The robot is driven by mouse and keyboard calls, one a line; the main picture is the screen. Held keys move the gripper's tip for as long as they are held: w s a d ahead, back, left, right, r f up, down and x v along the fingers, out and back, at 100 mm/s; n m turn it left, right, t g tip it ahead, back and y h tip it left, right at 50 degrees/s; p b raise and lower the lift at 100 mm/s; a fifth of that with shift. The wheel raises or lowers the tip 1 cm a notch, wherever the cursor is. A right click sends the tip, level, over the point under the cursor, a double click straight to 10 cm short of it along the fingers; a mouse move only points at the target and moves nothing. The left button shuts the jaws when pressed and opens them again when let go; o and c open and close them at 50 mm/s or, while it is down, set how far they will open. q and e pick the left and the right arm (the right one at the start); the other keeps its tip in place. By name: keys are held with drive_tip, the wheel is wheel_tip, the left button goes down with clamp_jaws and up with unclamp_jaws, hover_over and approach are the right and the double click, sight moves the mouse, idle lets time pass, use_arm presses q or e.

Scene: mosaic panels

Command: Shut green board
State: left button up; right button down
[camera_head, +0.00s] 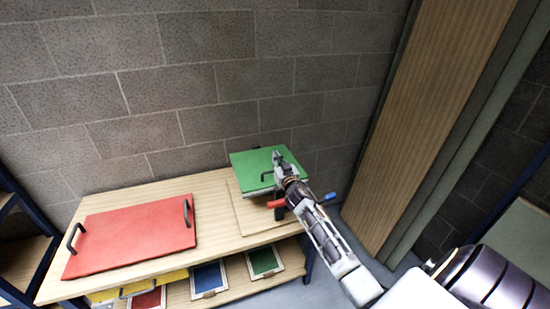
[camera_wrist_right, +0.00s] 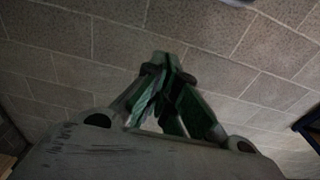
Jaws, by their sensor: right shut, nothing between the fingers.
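The green board (camera_head: 250,166) is a flat panel with a dark handle, at the right end of the wooden table near the wall. It appears raised above the wood panel under it; how far it stands open I cannot tell. My right gripper (camera_head: 278,158) is at the board's right side, overlapping it in the head view; whether it touches I cannot tell. In the right wrist view its fingers (camera_wrist_right: 167,85) are together and empty, pointing toward the wall. My left gripper is not in view.
A red board (camera_head: 135,236) with two dark handles lies on the wooden table (camera_head: 212,205) at left. Red, blue (camera_head: 208,278) and green panels sit on the lower shelf. A block wall (camera_head: 200,80) stands behind. A tall wooden panel (camera_head: 425,110) stands at right.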

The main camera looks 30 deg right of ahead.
drive_tip(key=b+v, duration=0.1)
drive_tip(key=v, duration=0.6)
drive_tip(key=shift+s+f, duration=0.2)
drive_tip(key=shift+s, duration=0.1)
drive_tip(key=shift+a, duration=0.15)
idle(0.5)
